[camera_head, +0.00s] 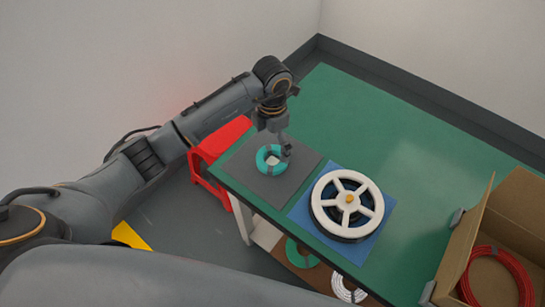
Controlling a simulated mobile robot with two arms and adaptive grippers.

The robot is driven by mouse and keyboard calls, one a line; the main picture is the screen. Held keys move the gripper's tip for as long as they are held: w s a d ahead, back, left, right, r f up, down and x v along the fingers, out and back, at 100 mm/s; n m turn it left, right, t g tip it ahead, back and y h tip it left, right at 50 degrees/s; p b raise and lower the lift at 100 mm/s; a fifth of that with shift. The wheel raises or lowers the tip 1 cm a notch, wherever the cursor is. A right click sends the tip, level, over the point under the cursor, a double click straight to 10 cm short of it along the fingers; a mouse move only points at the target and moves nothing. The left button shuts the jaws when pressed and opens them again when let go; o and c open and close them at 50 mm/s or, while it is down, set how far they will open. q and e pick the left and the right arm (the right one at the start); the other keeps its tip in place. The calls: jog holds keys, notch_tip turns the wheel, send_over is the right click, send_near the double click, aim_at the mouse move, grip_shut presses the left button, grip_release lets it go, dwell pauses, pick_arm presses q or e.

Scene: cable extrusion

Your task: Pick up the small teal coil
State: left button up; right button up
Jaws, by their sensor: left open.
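The small teal coil (263,164) lies flat on a grey mat (262,188) near the left end of the green table. My left arm comes in from the left. My left gripper (284,150) is open and points down at the coil's right and upper edge. One finger overlaps the coil in this view. I cannot tell whether it touches it. My right gripper does not show.
A white spool (367,211) sits on a blue mat (378,240) right of the grey mat. A cardboard box (505,215) with a red coil (482,283) stands at the right. A red stool (220,143) is beside the table (400,140), whose back is clear.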

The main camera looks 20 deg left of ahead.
aim_at(273, 161)
pick_arm(q)
notch_tip(273, 161, down, 5)
jog(key=shift+s+d+r+p, duration=0.15)
jog(key=shift+p, duration=0.55)
jog(key=shift+f, duration=0.5)
jog(key=c, duration=1.3)
